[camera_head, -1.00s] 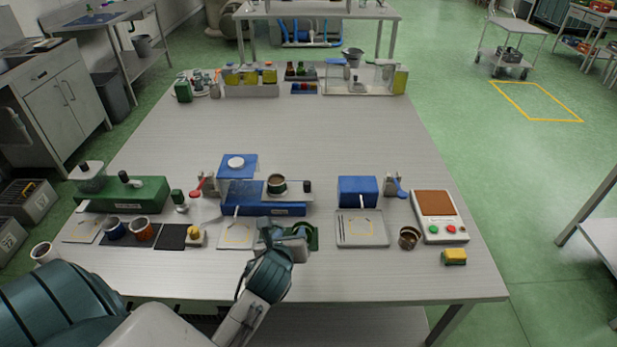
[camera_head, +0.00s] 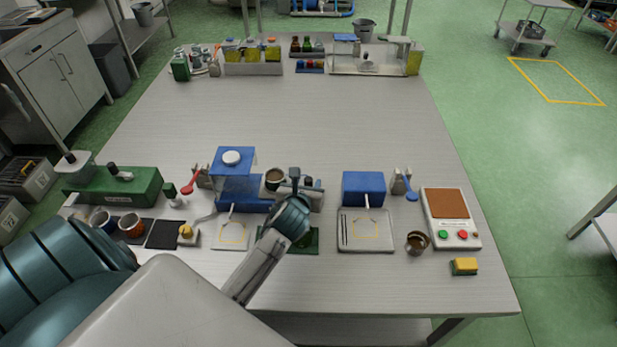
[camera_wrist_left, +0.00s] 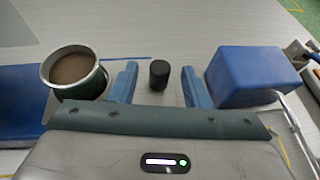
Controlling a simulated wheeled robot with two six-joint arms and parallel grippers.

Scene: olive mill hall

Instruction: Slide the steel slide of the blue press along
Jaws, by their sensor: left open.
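The blue press (camera_head: 235,185) stands at the front middle of the table, with a white cap on top. Its steel slide (camera_head: 318,198) sticks out to the right and is partly hidden behind my left gripper. A cup of brown paste (camera_head: 275,178) sits on the slide; it also shows at left in the left wrist view (camera_wrist_left: 74,72). A black knob (camera_wrist_left: 159,74) stands upright between the blue fingers of my left gripper (camera_wrist_left: 158,82), with a gap on both sides. My left gripper (camera_head: 306,184) is open over the slide's right part. My right gripper is not in view.
A second blue block (camera_head: 363,187) stands right of the slide, with a steel tray (camera_head: 365,230) before it. A green press (camera_head: 115,186) stands at left. A scale with coloured buttons (camera_head: 450,219) is at right. The table's middle is clear.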

